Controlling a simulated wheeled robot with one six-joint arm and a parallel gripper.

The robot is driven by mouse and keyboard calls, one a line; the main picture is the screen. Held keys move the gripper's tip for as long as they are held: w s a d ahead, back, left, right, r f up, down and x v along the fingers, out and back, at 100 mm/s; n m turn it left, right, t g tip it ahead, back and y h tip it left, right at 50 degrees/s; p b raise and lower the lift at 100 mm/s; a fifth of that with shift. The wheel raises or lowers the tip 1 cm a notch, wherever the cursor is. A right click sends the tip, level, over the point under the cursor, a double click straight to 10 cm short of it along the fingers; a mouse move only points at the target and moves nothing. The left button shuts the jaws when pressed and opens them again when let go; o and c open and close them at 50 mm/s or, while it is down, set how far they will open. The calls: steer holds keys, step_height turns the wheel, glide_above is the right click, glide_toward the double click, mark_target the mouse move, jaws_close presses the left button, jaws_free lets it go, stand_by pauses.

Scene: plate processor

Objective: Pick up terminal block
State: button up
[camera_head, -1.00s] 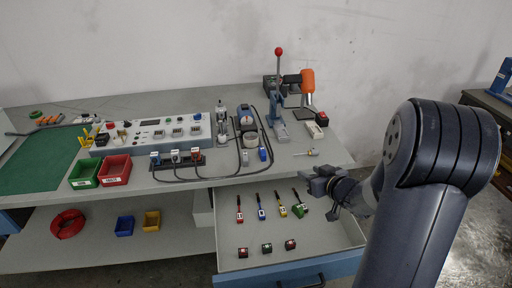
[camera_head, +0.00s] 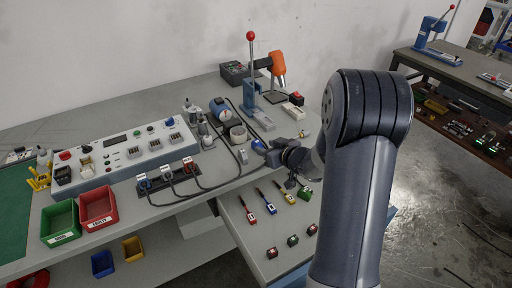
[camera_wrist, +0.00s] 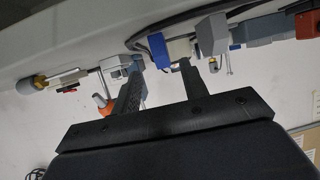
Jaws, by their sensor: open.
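My gripper (camera_head: 274,156) is open and empty, held over the right part of the bench near its front edge. No part is clearly recognisable as the terminal block. A small blue block (camera_head: 258,144) lies on the bench just behind my gripper, partly hidden by it; a blue block also shows beyond the fingers in the wrist view (camera_wrist: 159,51). A small grey block (camera_head: 243,157) lies left of it. Three small dark blocks with coloured tops, one being this block (camera_head: 293,241), lie in the open drawer.
The open drawer (camera_head: 240,224) also holds several screwdrivers. A lever press (camera_head: 253,85) with a red knob stands behind my gripper. A green bin (camera_head: 61,222) and a red bin (camera_head: 98,208) sit at the left. Dark cables cross the bench.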

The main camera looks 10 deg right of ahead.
mark_target(260, 145)
steer(key=x, duration=0.6)
steer(key=shift+s+a, duration=0.1)
steer(key=shift+a, duration=0.05)
jaws_close()
